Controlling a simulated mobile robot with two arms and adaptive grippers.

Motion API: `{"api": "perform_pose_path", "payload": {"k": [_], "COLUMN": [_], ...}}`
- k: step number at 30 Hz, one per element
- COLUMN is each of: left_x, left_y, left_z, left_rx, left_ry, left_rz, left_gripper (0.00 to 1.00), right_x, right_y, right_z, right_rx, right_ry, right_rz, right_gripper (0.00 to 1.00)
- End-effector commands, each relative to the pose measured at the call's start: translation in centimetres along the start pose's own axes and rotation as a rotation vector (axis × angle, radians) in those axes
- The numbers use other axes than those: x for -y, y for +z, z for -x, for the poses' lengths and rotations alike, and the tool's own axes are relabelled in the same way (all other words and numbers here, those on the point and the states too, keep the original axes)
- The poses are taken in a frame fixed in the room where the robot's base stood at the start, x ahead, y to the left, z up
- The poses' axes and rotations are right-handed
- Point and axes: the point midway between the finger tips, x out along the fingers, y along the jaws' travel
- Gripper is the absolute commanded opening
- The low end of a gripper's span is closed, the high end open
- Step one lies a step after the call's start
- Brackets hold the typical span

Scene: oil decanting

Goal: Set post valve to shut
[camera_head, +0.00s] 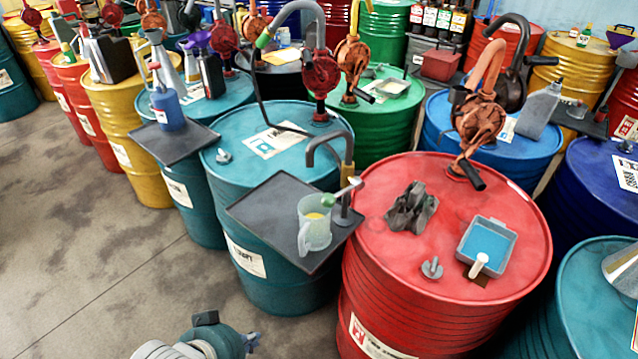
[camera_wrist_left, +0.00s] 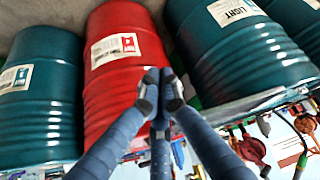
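A bent dark pipe with a brass-coloured post (camera_head: 348,165) stands at the edge of the teal drum beside the red drum. A pale lever (camera_head: 350,187) with a green knob (camera_head: 328,200) is on it, slanting down to the left. A clear jug (camera_head: 315,228) with some yellow liquid stands below the knob on a dark tray (camera_head: 265,205). My left gripper (camera_head: 250,341) is low at the bottom edge, well below and left of the post, touching nothing. In the left wrist view its fingertips (camera_wrist_left: 160,92) are close together, with nothing visible between them. My right gripper is out of view.
The red drum (camera_head: 420,270) carries a grey crumpled thing (camera_head: 411,208), a wing-shaped cap (camera_head: 432,267) and a small tray of blue liquid (camera_head: 487,240). Drums with rotary pumps (camera_head: 321,75) crowd behind. A second dark tray (camera_head: 172,143) holds a blue bottle (camera_head: 168,109). The floor (camera_head: 110,270) at left is clear.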

Motion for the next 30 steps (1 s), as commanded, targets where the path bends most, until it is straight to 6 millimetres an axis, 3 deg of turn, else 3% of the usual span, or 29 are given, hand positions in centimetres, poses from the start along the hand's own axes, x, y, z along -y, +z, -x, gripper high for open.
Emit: {"api": "perform_pose_path", "payload": {"k": [3,8,12,16,19,23,30], "left_x": [-1.4,-3.8,-4.8,-3.7,-2.2,-1.1,-2.5], "left_y": [-5.4,-12.1,-18.1,-23.3,-25.9,-27.6,-29.9], "left_z": [-0.4,0.1,1.9,4.7,6.6,7.8,6.6], "left_rx": [-0.145,-0.327,-0.483,-0.604,-0.665,-0.704,-0.714], "left_ry": [0.077,0.212,0.357,0.476,0.53,0.56,0.569], "left_rz": [-0.05,-0.086,-0.084,-0.027,0.028,0.069,0.078], "left_gripper": [0.0,0.0,0.0,0.0,0.0,0.0,0.0], "right_x": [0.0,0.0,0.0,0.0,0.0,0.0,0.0], "right_y": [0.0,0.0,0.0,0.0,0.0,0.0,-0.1], "right_z": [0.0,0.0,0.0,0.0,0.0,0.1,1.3], "right_rx": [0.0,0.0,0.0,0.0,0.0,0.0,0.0], "right_ry": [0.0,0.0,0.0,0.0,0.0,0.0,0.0], "right_rz": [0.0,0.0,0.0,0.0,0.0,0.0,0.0], "right_gripper": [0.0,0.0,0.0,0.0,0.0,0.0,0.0]}}
